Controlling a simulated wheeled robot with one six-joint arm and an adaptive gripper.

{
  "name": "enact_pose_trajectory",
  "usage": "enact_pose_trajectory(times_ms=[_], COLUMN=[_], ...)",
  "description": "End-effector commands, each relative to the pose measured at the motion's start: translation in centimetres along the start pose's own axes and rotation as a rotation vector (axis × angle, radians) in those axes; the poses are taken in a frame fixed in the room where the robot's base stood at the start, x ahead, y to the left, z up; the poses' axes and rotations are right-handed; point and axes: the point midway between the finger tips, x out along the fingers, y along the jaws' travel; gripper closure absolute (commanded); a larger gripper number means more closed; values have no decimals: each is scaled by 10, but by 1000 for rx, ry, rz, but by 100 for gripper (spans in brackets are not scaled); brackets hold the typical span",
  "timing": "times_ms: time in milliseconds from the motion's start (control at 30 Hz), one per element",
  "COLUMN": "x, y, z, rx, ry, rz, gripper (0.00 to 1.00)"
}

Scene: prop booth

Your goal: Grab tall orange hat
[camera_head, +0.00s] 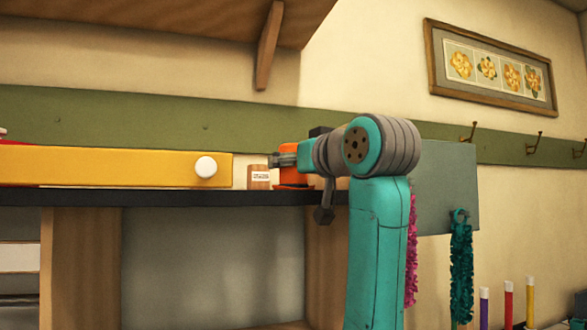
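The orange hat (290,176) stands upright near the right end of the dark shelf (180,198). Its orange crown shows above and below my gripper, and its brim shows low by the shelf top. My gripper (278,160) reaches left across the hat at mid height and hides part of it. The fingers overlap the hat in this view; I cannot tell whether they touch it, or whether they are open or shut on it.
A small brown container (259,178) with a white label stands just left of the hat. A yellow drawer-like box (110,167) with a white knob fills the shelf further left. A wooden bracket (268,45) hangs above. Teal (461,260) and pink (411,255) boas hang at right.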

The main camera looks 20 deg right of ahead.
Motion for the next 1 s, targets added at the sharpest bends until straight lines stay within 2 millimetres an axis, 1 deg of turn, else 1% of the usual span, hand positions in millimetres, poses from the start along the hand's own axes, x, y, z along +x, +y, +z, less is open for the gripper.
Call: enact_pose_trajectory(times_ms=[33,100,433,567,667,767,1000], x=[0,0,0,0,0,-1,-1], y=[0,0,0,0,0,0,-1], z=[0,0,0,-5,-12,-25,-67], rx=[0,0,0,0,0,-1,-1], ry=[0,0,0,1,1,2,2], rz=[0,0,0,0,0,0,0], gripper=[51,65,65,65,65,65,65])
